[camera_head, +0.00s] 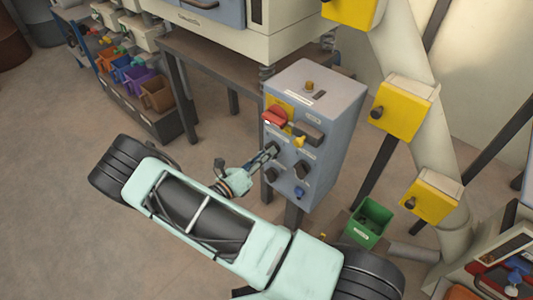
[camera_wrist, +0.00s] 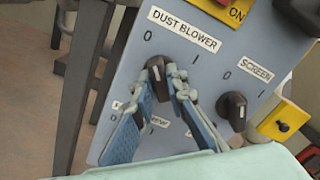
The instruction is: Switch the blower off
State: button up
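The dust blower knob (camera_wrist: 155,69) is a black rotary switch on the blue-grey control box (camera_head: 322,110). The "DUST BLOWER" label is above it, with marks 0 at its upper left and 1 at its upper right. The knob's visible top end looks nearer the 0, but the fingers hide part of it and its exact setting is unclear. My gripper (camera_wrist: 163,82) has its two fingertips close together, one on each side of this knob, and appears shut on it. In the head view my gripper (camera_head: 271,151) reaches the box's front from the lower left.
The screen knob (camera_wrist: 233,108) is just right of my fingers. A red switch (camera_head: 275,117) on a yellow plate sits above. Another labelled control below is partly hidden by my gripper. A green bin (camera_head: 369,223) stands right of the box; a yellow box (camera_head: 403,106) is on the pipe.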

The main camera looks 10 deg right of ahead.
jog(key=o, duration=0.4)
jog(key=shift+o, duration=0.2)
jog(key=v, duration=1.2)
